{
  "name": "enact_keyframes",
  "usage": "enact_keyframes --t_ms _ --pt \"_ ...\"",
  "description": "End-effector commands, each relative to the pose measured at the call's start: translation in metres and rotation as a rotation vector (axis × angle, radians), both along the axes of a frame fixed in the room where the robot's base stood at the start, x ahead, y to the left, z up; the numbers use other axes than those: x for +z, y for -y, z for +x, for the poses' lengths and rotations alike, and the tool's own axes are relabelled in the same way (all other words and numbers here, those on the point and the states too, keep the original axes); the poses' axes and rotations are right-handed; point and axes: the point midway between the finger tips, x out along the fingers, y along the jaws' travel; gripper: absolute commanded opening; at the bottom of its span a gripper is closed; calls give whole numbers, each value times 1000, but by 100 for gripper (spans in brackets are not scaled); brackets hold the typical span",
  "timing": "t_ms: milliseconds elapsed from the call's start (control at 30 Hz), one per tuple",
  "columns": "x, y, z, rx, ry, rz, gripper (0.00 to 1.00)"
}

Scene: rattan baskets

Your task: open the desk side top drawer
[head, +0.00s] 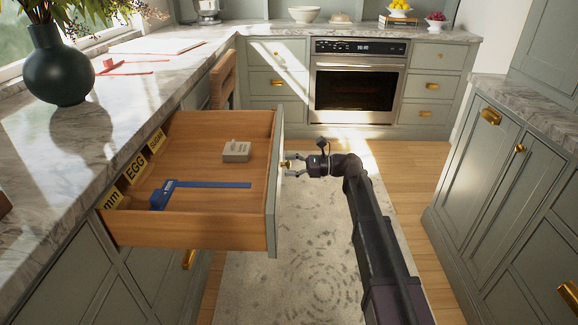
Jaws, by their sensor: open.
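The desk side top drawer (192,241) stands pulled far out from the left counter, a wooden box with a grey-green front (276,190). A small brass knob (284,167) shows on the front's outer face. My gripper (291,165) is open, with its fingers at the knob, to the right of the drawer front. I cannot tell whether the fingers touch the knob. Inside the drawer lie a blue T-shaped ruler-like tool (212,184), a small beige block (236,151) and yellow-and-black labels (134,167) along the back.
A marble counter (60,150) with a dark green vase (58,70) runs along the left. A wooden chair (222,80) stands behind the drawer. An oven (357,88) is at the back, and cabinets (500,160) line the right. A patterned rug (310,270) covers open floor.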

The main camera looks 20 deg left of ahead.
Motion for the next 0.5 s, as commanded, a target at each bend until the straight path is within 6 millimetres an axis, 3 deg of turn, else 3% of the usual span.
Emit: enact_keyframes --t_ms 267,500 --pt "0 10 3 -1 0 0 79" --pt "0 38 12 -2 0 -1 79"
